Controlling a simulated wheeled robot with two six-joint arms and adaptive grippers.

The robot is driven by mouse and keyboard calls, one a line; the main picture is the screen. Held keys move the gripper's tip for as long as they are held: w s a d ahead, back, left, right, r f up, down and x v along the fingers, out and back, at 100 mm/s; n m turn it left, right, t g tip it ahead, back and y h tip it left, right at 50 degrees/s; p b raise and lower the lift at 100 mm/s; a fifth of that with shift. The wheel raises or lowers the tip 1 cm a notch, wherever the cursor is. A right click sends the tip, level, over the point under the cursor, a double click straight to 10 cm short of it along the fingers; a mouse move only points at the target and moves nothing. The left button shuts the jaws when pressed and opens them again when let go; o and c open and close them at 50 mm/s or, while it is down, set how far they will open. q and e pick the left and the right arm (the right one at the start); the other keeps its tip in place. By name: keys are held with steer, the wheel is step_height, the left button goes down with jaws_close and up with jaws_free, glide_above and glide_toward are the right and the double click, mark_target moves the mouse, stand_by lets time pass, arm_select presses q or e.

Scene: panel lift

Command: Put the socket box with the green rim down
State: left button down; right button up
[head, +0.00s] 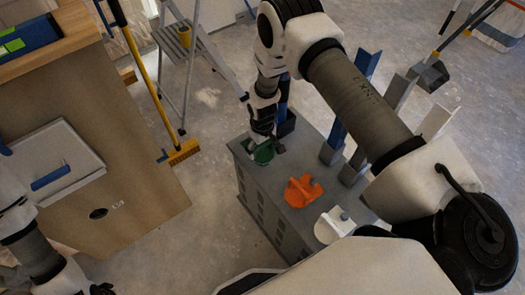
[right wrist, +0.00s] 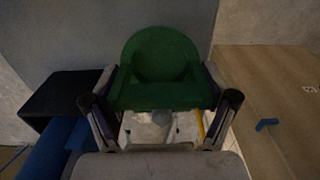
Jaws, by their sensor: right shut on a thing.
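The green-rimmed socket box (head: 264,154) shows at the far left corner of the grey block's top in the head view. My right gripper (head: 262,138) is shut on it from above. In the right wrist view the green rim (right wrist: 160,95) lies between the two fingers of my right gripper (right wrist: 162,108). I cannot tell whether the box touches the block. An orange piece (head: 302,190) and a white piece (head: 333,226) stand nearer on the same block. Only part of my left arm shows at the lower left, and its jaws are not clear.
The grey block (head: 250,190) has bare top between the pieces. Blue and grey posts (head: 336,130) in dark holders stand along its right side. The floor between is clear.

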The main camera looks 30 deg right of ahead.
steer(key=o, duration=1.5)
step_height(320, 180, up, 12)
steer(key=shift+r, duration=0.1)
